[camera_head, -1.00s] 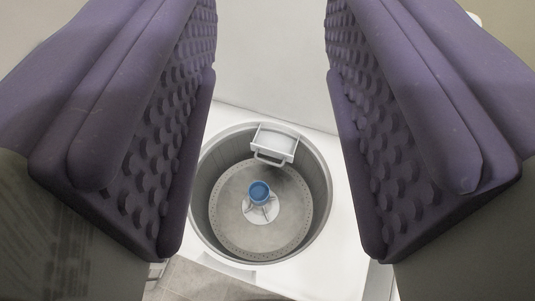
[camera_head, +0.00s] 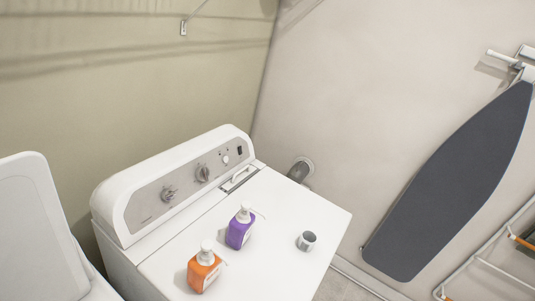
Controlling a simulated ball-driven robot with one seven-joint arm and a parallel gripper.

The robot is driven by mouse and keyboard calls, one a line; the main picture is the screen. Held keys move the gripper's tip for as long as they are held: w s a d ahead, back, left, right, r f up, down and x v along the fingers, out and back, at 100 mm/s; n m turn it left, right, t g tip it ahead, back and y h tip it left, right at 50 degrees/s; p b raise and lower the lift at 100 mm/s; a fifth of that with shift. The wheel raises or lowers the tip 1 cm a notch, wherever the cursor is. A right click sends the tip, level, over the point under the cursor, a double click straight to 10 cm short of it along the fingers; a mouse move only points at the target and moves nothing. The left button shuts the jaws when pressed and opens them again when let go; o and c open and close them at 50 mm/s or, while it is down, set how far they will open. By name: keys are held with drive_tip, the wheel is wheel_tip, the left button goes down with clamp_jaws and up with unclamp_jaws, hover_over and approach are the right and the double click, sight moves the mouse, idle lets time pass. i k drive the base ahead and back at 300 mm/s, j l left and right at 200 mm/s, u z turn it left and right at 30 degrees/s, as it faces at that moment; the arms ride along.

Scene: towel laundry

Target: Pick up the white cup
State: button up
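A small white cup (camera_head: 307,241) is on the white top of a machine, near its right edge. Its mouth looks grey inside. It stands apart from the two pump bottles to its left. My gripper is out of the picture, so its distance from the cup and its opening do not show.
A purple pump bottle (camera_head: 240,229) and an orange pump bottle (camera_head: 203,271) share the machine top (camera_head: 281,205). A control panel (camera_head: 190,186) rises behind them. A raised white lid (camera_head: 38,222) is at left.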

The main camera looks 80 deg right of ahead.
sight(308, 240)
drive_tip(key=z, duration=2.45)
drive_tip(key=i+l+u, duration=0.1)
drive_tip(key=i+l, duration=0.3)
drive_tip(key=i+l+u, duration=0.1)
drive_tip(key=i+l, duration=0.3)
drive_tip(key=l, duration=0.25)
